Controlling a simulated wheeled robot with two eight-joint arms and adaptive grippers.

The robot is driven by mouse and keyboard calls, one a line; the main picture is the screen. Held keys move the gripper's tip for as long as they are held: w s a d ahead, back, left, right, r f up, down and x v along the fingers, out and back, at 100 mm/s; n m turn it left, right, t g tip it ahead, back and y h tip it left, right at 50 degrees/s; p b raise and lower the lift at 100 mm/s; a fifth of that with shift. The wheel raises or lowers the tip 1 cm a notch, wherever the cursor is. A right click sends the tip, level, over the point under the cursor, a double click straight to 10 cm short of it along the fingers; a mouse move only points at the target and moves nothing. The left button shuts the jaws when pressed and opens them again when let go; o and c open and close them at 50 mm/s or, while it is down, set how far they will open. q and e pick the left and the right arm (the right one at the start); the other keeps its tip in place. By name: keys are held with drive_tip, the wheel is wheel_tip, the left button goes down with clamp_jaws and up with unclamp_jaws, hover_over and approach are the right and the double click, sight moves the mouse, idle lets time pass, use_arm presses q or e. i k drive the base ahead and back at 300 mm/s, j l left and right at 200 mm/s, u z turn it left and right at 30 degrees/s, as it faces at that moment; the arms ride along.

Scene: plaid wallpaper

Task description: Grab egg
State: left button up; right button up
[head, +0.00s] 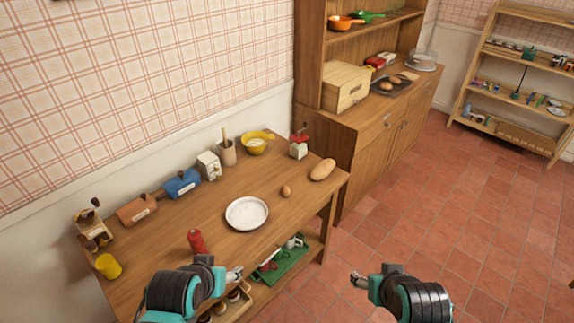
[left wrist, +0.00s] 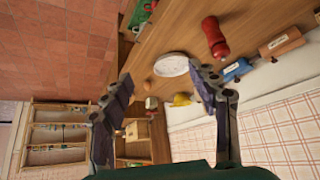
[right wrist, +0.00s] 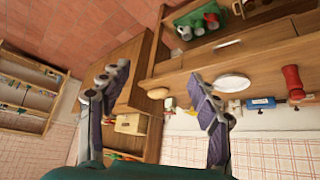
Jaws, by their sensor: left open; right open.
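A small brown egg (head: 286,191) lies on the wooden table (head: 190,225), between a white plate (head: 247,214) and a bread loaf (head: 323,170). In the left wrist view the egg (left wrist: 148,85) shows small, beyond the gap between the fingers. My left gripper (head: 236,273) is near the table's front edge, left of and nearer than the egg; it is open and empty, as the left wrist view (left wrist: 165,90) shows. My right gripper (head: 358,279) is over the floor right of the table, open and empty in the right wrist view (right wrist: 160,90).
A red shaker (head: 197,242) stands left of the plate near my left gripper. A yellow bowl (head: 256,143), a white-and-red grinder (head: 298,147) and several canisters line the wall side. A wooden cabinet (head: 372,170) stands beyond the table. Tiled floor at right is clear.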

sight(285, 191)
drive_tip(key=i+l+u, duration=0.3)
drive_tip(key=i+l, duration=0.15)
drive_tip(key=i+l+u, duration=0.35)
drive_tip(key=l, duration=0.35)
drive_tip(key=i+l+u, duration=0.3)
drive_tip(key=l, duration=0.4)
drive_tip(key=i+l+u, duration=0.15)
drive_tip(key=l, duration=0.25)
drive_tip(key=i, duration=0.1)
